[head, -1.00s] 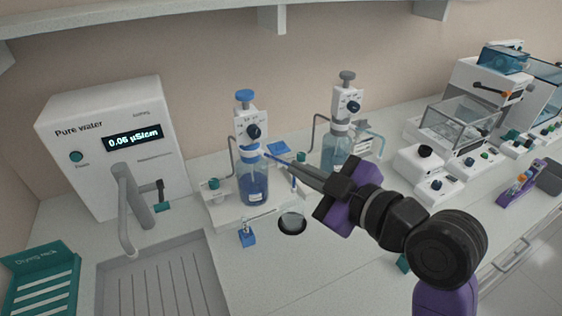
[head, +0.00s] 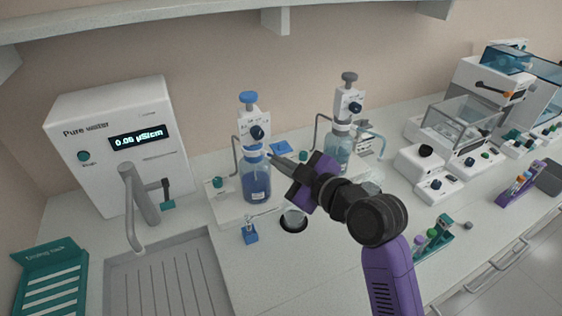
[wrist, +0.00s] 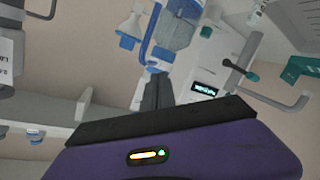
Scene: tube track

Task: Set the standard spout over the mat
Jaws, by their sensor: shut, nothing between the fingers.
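Two bottle-top dispensers stand at the back of the bench. The left one (head: 254,130) has a blue cap and sits on a bottle of blue liquid (head: 257,181); its thin grey spout (head: 235,148) bends down on the left. The right one (head: 350,103) has a grey cap and its bent spout (head: 317,130) also points left. I cannot read which is the standard. The wrist view shows the tips (wrist: 158,90) below a bottle.
A pure water unit (head: 115,145) with tap and sink (head: 160,275) is at left. A small blue holder (head: 250,233) and a dark ring (head: 293,222) are in front. A teal rack (head: 433,238) stands at right. White instruments (head: 430,165) fill the back right.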

